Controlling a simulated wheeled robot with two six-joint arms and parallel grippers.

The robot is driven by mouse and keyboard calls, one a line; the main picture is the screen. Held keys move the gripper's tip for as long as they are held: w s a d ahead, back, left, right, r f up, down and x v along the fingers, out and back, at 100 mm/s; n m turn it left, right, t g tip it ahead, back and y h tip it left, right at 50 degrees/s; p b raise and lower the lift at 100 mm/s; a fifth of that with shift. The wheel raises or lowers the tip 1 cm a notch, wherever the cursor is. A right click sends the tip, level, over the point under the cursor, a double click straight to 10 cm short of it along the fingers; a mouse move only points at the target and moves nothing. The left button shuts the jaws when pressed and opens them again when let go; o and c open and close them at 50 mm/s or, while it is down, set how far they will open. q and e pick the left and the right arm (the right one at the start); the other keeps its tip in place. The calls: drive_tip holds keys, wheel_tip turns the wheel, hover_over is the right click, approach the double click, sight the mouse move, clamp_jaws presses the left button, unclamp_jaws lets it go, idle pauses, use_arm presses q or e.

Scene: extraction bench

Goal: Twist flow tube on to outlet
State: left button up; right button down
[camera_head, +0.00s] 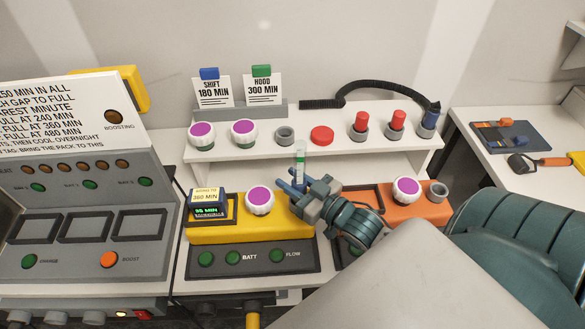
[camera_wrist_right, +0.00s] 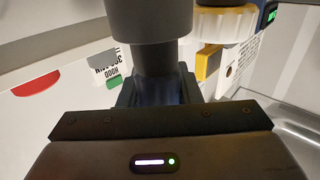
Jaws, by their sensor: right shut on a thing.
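The flow tube (camera_head: 299,157), a slim clear upright tube with a green band, stands above the yellow unit (camera_head: 222,231). My right gripper (camera_head: 299,186) comes in from the right and is shut around the tube's lower part. In the right wrist view, the gripper (camera_wrist_right: 158,90) closes on a dark narrow stem, with a wider grey cylinder (camera_wrist_right: 140,22) beyond it. The outlet on the yellow unit is hidden behind the gripper in the head view, so I cannot tell whether the tube is seated. My left gripper is not in view.
A white-and-purple knob (camera_head: 260,200) and a small display (camera_head: 208,204) are left of the gripper. An orange unit (camera_head: 396,207) stands to the right. The shelf (camera_head: 300,146) behind holds knobs, a red disc (camera_head: 322,135) and red-topped parts. A black hose (camera_head: 385,87) curves above it.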

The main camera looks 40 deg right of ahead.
drive_tip(key=shift+f+b, duration=1)
drive_tip(key=shift+f, duration=0.15)
drive_tip(key=c, duration=1)
unclamp_jaws()
drive_tip(key=shift+o, duration=0.2)
